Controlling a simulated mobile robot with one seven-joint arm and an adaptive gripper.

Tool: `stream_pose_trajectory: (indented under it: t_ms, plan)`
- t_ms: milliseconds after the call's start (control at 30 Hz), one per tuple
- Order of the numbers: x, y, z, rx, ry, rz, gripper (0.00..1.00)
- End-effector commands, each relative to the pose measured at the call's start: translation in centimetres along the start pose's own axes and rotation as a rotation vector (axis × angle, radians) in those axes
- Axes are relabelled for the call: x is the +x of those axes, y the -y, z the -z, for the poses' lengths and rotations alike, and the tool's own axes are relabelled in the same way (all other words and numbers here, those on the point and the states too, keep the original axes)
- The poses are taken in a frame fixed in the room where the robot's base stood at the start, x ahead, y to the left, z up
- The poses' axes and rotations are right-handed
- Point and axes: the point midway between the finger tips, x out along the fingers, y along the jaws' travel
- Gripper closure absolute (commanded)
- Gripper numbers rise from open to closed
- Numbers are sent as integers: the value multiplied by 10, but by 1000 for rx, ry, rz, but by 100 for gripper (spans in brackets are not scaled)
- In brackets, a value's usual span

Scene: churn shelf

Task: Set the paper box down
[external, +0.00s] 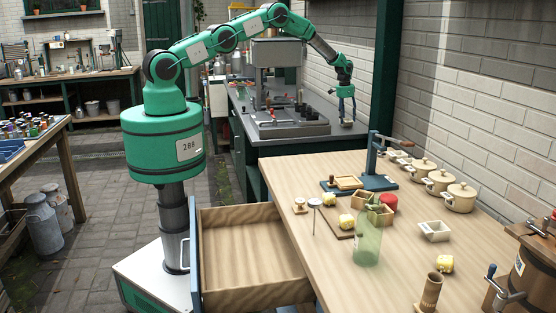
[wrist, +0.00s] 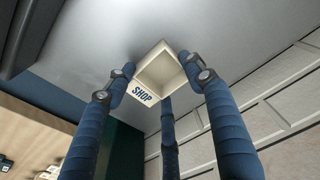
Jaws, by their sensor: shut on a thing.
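The paper box (wrist: 162,72) is small, cream and open-topped, with "SHOP" in dark letters on one side. In the external view my gripper (external: 346,104) points down over the grey bench (external: 307,138) at the back, near the brick wall. The box (external: 347,123) shows there as a small pale shape at the fingertips. My gripper is shut on it. I cannot tell whether its underside touches the bench top.
A grey machine (external: 288,120) stands on the bench left of my gripper. The wooden table (external: 300,180) in front holds a green bottle (external: 368,240), several lidded pots (external: 440,180), a press (external: 375,165) and another small white box (external: 434,231). A drawer (external: 250,250) is pulled open.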

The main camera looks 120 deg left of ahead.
Motion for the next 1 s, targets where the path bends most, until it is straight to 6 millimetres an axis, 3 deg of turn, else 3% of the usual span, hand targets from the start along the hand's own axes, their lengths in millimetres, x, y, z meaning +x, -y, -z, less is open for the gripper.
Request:
stream_pose_trajectory:
  t_ms: [267,300,367,767,1000]
  plan:
    - [2,0,0,0,0,0,60]
    - [2,0,0,0,0,0,39]
    - [1,0,0,0,0,0,27]
    - [0,0,0,0,1,0,27]
    - [-12,0,0,0,0,0,27]
